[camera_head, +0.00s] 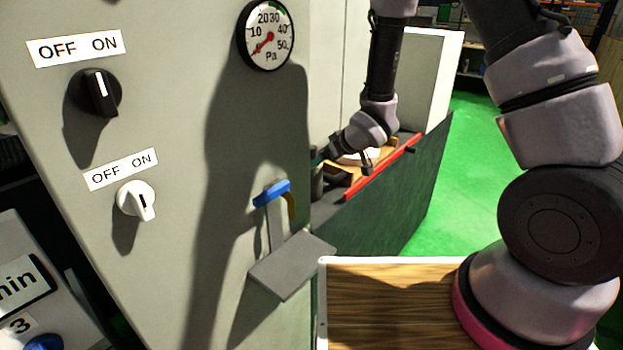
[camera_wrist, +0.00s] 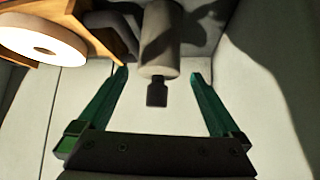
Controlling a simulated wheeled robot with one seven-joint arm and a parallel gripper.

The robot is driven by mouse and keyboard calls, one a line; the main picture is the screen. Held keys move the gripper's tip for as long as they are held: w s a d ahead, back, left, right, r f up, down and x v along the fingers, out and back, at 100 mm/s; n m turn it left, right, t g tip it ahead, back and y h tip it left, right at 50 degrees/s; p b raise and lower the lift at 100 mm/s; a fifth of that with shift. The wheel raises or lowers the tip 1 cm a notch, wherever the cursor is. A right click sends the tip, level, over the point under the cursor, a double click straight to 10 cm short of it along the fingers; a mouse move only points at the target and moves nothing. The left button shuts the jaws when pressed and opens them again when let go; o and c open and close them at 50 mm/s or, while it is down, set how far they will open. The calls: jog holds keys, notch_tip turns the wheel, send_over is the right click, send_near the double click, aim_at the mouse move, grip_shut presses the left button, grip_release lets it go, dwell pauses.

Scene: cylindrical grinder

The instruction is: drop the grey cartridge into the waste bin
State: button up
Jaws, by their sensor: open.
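The grey cartridge (camera_wrist: 160,45) shows in the wrist view as a pale grey cylinder with a narrow dark end. My gripper (camera_wrist: 159,74) is open, with its green fingers on either side of the cartridge's near end and gaps on both sides. In the head view, my gripper (camera_head: 319,158) is at the cabinet's right edge, partly hidden. A grey cylinder (camera_head: 317,182) just below it looks like the cartridge. I cannot make out a waste bin in either view.
A white disc (camera_wrist: 40,38) on a wooden holder (camera_wrist: 100,15) is close to my gripper's left in the wrist view. The cabinet (camera_head: 180,110) has switches, a gauge and a blue-handled valve (camera_head: 272,193). A grey shelf (camera_head: 292,265) and wooden tabletop (camera_head: 390,310) are in front.

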jog(key=x, duration=0.7)
jog(key=shift+w+a+f, duration=0.2)
jog(key=shift+w, duration=0.1)
jog(key=shift+c, duration=0.3)
grip_shut()
